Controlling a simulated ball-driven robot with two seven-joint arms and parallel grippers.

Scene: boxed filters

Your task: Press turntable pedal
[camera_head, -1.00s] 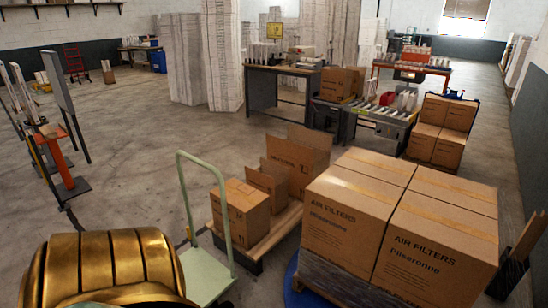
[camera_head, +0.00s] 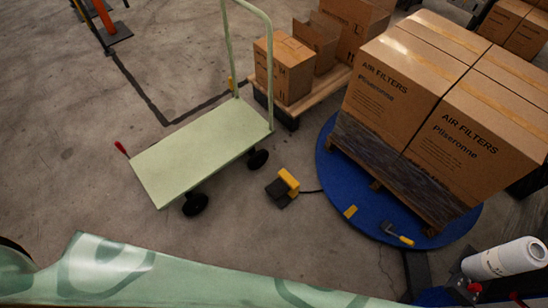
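The turntable pedal (camera_head: 283,188) is a small black foot pedal with a yellow cover, lying on the concrete floor near the middle of the head view. A dark cable runs from it to the blue round turntable (camera_head: 335,165) on its right. The turntable carries a wooden pallet with large cartons marked "AIR FILTERS" (camera_head: 455,140), their lower part wrapped in dark film. Neither of my grippers is in view, and nothing is seen touching the pedal.
A pale green platform cart (camera_head: 200,150) with black wheels stands left of the pedal. A white film roll (camera_head: 505,259) is at the lower right. Bare floor lies in front of the pedal.

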